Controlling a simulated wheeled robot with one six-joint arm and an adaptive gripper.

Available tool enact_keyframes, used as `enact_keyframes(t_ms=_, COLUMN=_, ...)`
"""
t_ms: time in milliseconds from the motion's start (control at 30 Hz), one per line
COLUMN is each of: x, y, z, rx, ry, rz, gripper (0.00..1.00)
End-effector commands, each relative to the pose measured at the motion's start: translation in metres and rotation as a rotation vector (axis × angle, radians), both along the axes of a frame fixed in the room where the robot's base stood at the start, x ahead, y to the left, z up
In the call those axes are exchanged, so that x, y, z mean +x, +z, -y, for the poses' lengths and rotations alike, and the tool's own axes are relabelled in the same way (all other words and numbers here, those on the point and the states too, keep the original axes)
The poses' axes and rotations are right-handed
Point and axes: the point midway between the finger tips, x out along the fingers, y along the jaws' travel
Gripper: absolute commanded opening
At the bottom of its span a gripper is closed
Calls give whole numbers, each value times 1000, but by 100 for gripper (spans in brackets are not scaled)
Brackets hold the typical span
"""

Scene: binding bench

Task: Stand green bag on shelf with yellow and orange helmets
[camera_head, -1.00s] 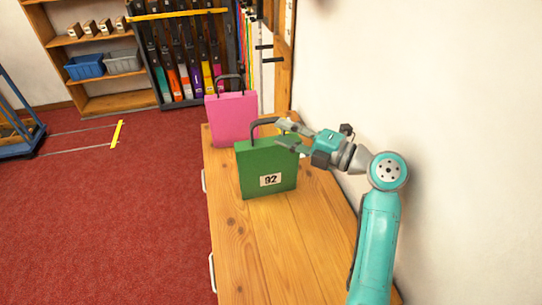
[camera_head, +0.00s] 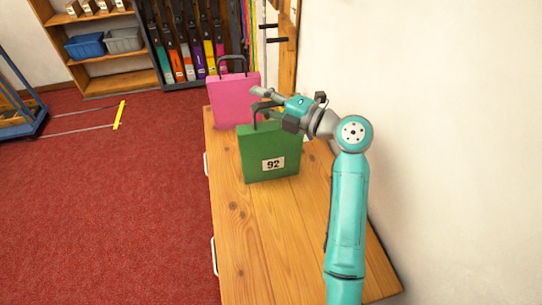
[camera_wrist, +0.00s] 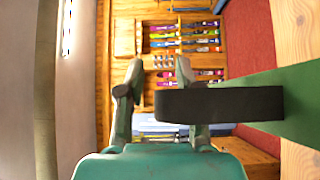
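The green bag (camera_head: 268,152) stands upright on the wooden bench top, with a white label reading 92 and a dark handle on top. My gripper (camera_head: 262,98) is at the handle, above the bag's top edge. In the wrist view the gripper (camera_wrist: 160,85) has its two fingers spread apart. The dark handle (camera_wrist: 235,104) crosses in front of the right finger, and its end lies between the fingers without visible grip on both sides. The green bag's body (camera_wrist: 300,95) shows at the right there. No yellow or orange helmets show in either view.
A pink bag (camera_head: 232,100) stands just behind the green bag on the bench (camera_head: 260,235). A white wall runs close along the right. A shelf unit (camera_head: 115,80) with blue and grey bins stands at the back left, beside a rack of coloured items. Red floor (camera_head: 110,200) is open on the left.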

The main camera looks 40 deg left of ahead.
Motion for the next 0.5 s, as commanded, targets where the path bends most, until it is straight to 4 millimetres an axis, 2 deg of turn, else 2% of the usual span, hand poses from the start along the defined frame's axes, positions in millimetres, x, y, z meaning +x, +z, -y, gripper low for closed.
enact_keyframes(t_ms=167, x=0, y=0, z=0, rx=0, ry=-1, rz=0, gripper=35)
enact_keyframes(t_ms=300, x=0, y=0, z=0, rx=0, ry=-1, rz=0, gripper=0)
enact_keyframes(t_ms=500, x=0, y=0, z=0, rx=0, ry=-1, rz=0, gripper=0)
